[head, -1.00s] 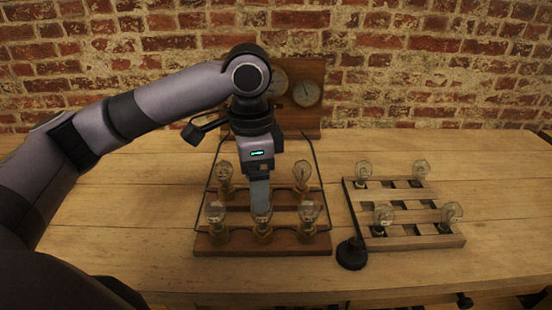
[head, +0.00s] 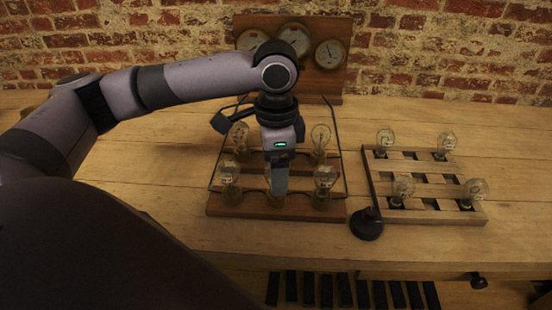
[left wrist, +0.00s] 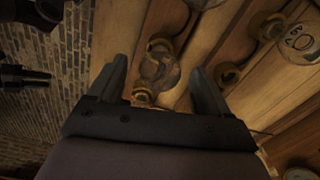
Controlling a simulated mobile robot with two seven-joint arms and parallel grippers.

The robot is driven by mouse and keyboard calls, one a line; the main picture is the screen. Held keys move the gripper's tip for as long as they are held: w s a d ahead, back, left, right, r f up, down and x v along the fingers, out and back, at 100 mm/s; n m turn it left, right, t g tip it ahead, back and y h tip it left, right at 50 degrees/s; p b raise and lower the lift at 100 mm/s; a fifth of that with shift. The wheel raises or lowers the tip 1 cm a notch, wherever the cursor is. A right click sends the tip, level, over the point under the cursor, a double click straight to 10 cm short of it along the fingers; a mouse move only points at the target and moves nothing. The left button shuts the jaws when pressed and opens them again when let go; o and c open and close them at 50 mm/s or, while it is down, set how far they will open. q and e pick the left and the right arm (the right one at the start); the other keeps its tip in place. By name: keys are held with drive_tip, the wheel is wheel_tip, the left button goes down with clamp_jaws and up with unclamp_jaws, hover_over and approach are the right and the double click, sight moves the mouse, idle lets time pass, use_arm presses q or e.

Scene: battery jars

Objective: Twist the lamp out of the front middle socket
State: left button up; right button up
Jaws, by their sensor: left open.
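The dark wooden board (head: 215,207) holds clear glass lamps in brass sockets. Its front left lamp (head: 229,178) and front right lamp (head: 325,178) show in the head view, with two more lamps behind. My left gripper (head: 280,190) points straight down at the front middle position, hiding that lamp almost entirely in the head view. In the left wrist view, a clear lamp (left wrist: 160,70) shows between the two parted fingers of my left gripper (left wrist: 158,75). I cannot tell whether either finger touches it. My right gripper is not in view.
A pale slatted rack (head: 425,217) to the right holds several lamps and has empty places. A black round-based object (head: 367,224) stands at its front left corner. A panel with gauges (head: 330,82) stands at the back. Bare table lies left of the board.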

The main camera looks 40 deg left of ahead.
use_arm(q)
drive_tip(key=c, duration=1.3)
drive_tip(key=shift+r+p, duration=0.15)
drive_tip(key=shift+p, duration=0.45)
drive_tip(key=shift+n+p, duration=1)
drive_tip(key=shift+p, duration=0.15)
drive_tip(key=shift+n+p, duration=2.1)
drive_tip(key=shift+p, duration=0.85)
